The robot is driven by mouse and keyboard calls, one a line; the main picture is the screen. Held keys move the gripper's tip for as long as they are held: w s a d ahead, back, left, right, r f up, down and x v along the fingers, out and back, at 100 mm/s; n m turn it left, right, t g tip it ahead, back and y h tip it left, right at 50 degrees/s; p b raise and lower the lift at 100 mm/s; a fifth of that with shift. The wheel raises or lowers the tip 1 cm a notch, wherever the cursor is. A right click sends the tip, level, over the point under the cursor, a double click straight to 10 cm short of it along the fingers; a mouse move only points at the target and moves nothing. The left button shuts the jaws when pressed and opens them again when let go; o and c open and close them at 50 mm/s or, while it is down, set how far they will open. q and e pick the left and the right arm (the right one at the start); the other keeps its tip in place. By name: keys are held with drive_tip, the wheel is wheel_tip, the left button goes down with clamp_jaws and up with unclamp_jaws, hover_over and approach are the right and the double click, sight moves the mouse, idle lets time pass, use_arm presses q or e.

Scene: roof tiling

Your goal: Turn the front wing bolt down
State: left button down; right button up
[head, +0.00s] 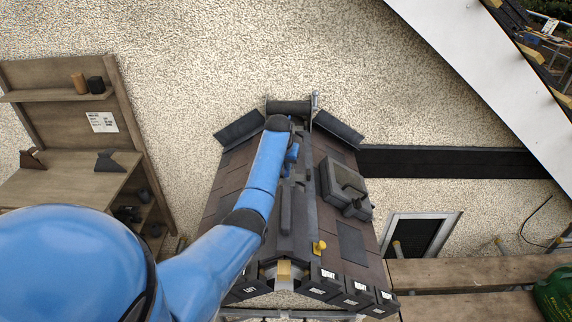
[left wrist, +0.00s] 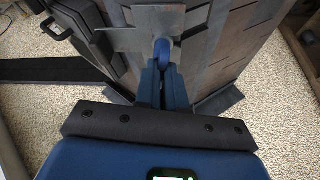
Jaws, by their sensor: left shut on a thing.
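My left gripper (head: 290,160) reaches over the ridge of the small tiled roof, beyond the middle of it. In the left wrist view its blue fingers (left wrist: 161,80) are shut on a small rounded part, which I take to be the wing bolt (left wrist: 162,48). It stands at a grey plate-like bracket (left wrist: 150,17). The fingers hide most of the bolt, so I cannot tell how far down it sits. My right gripper is not in view.
A dark grey case (head: 343,187) lies on the right roof slope. A yellow piece (head: 319,247) sits near the front of the ridge. Labelled dark tiles (head: 328,278) line the front edge. A wooden shelf (head: 60,96) stands at left, a plank (head: 470,271) at right.

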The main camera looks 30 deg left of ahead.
use_arm(q)
drive_tip(key=shift+f+m+h, duration=0.1)
drive_tip(key=shift+m+h, duration=0.3)
drive_tip(key=shift+m, duration=0.5)
drive_tip(key=c, duration=1.2)
unclamp_jaws()
drive_tip(key=b+v, duration=0.3)
drive_tip(key=v, duration=0.7)
drive_tip(key=shift+s+r, duration=0.15)
drive_tip(key=shift+r, duration=0.15)
